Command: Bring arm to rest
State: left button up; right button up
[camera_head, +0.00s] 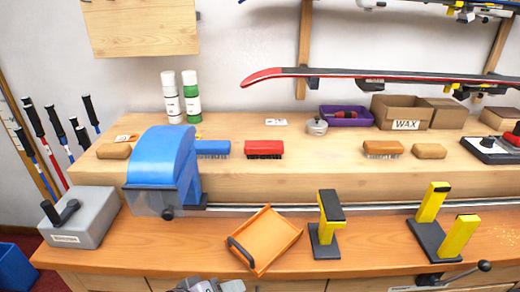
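A grey mechanical part of mine (208,286) shows at the bottom edge, left of centre, in front of the bench. It seems to belong to my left arm. Its fingers cannot be made out and most of it is cut off by the frame, so I cannot tell whether it is open or holds anything.
An orange tray (265,240), yellow-and-black supports (328,225) (430,203), a blue machine (160,165) and a grey box (80,218) stand on the bench. A clamp lever (465,272) juts from the front edge. Brushes (264,149) line the raised shelf.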

pick_arm(q)
jog(key=s+a+f+m+t+y, duration=0.3)
jog(key=s+a+f+m, duration=0.3)
jog(key=s+a+f, duration=0.4)
jog(key=a+f+y, duration=0.1)
jog(key=a+f, duration=0.1)
jog(key=a, duration=0.1)
jog(key=shift+s+a+m+y, duration=0.15)
jog(key=shift+s+m+y, duration=0.15)
jog(key=shift+s+y, duration=0.1)
jog(key=shift+w, duration=0.1)
